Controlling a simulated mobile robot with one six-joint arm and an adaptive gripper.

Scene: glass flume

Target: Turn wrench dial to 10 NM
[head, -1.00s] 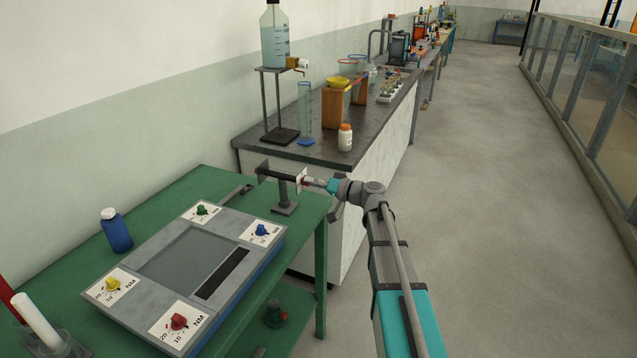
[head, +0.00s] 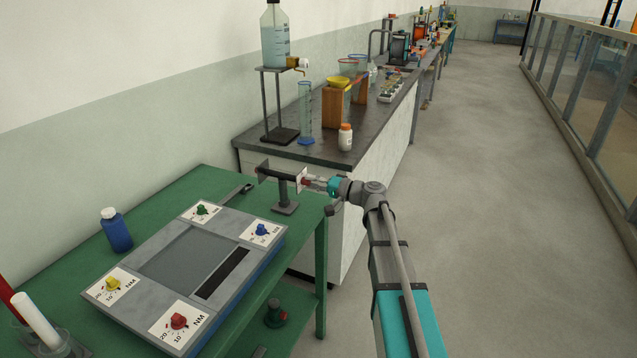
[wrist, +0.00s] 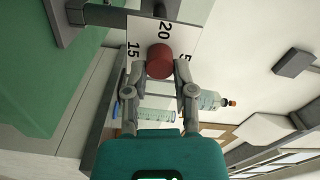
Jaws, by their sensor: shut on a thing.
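The wrench (head: 277,174) is a dark bar held level on a post stand (head: 286,208) at the back right corner of the green table. A white dial plate (head: 301,176) is at its right end, with a red round knob on it. In the wrist view the plate (wrist: 185,35) shows 15, 20 and a partly cut 5 around the red knob (wrist: 160,60). My gripper (wrist: 160,74) is shut on the knob, one finger at each side, and it reaches in from the right in the head view (head: 313,183). I cannot see a pointer on the knob.
A grey panel (head: 150,310) with several coloured dials marked NM lies on the green table (head: 75,261). A blue bottle (head: 116,231) stands behind it. A dark-topped bench (head: 320,152) with glassware is behind the wrench. The floor at right is clear.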

